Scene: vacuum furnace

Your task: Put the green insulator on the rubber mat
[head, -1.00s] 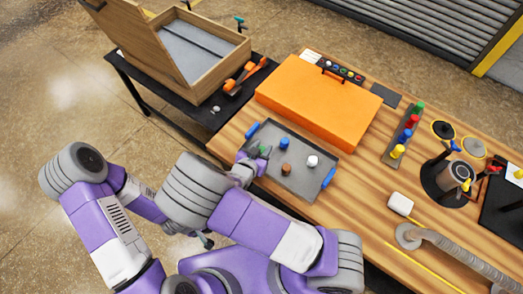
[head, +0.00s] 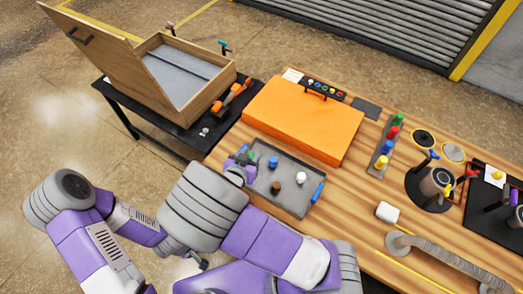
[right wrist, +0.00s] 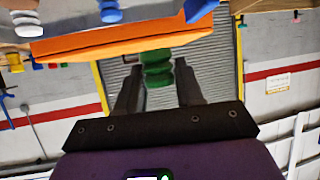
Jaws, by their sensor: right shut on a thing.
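The green insulator (head: 252,156) is at the left end of the grey tray (head: 290,208) in the head view. My right gripper (head: 243,163) is shut on it. In the right wrist view, which is upside down, the green insulator (right wrist: 157,68) sits between the two dark fingers and looks clear of the tray. A small dark flat square (head: 366,108), which looks like the rubber mat, lies bare on the bench beyond the orange case. My left gripper (head: 199,261) is low in the head view, partly hidden by my arms; its jaws are unclear.
Blue (head: 273,162), brown (head: 276,187) and white (head: 301,178) insulators stand in the tray. The orange case (head: 303,118) lies between tray and dark square. A rack of coloured pegs (head: 384,148) stands right of the case. An open wooden box (head: 188,75) is at left.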

